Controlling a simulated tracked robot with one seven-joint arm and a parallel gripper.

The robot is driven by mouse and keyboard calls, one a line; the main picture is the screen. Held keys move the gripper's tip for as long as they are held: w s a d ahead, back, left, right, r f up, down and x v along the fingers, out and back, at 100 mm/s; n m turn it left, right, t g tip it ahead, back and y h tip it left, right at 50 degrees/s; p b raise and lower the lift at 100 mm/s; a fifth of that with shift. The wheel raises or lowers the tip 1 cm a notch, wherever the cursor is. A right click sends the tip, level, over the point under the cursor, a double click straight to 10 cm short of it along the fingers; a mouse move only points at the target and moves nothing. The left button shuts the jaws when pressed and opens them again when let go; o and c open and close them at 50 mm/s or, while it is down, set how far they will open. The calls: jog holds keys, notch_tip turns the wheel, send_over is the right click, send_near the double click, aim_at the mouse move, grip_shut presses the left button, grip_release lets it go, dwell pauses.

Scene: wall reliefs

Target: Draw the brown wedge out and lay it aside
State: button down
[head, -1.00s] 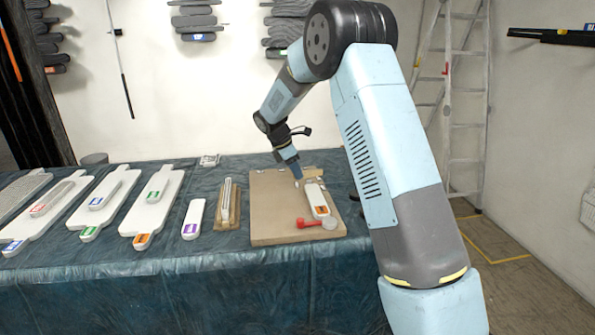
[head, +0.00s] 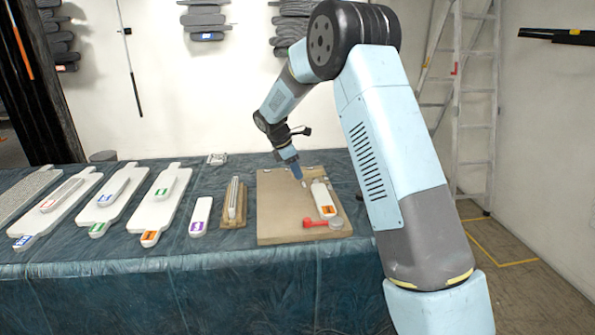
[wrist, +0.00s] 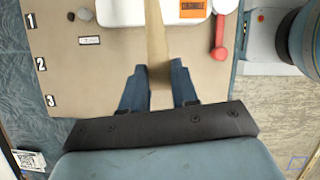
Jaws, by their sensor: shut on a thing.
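The brown wedge (wrist: 157,45) shows in the wrist view as a long tan strip running up from between my fingers. My gripper (wrist: 157,88) is shut on its near end. The strip crosses in front of the white piece with the orange label (wrist: 120,12); I cannot tell whether they touch. In the head view my gripper (head: 299,180) is low over the tan board (head: 280,225), just left of the white piece (head: 321,193). The wedge is too small to make out there.
A red handle (head: 314,223) with a grey disc (head: 335,222) lies at the board's front. A brown stand (head: 234,205) and a white piece with a purple label (head: 201,212) stand left of it. White boards fill the table's left. Blue cloth (head: 348,175) is bare right of the board.

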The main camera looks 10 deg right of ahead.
jog(key=shift+a, duration=0.95)
jog(key=shift+r, duration=2.5)
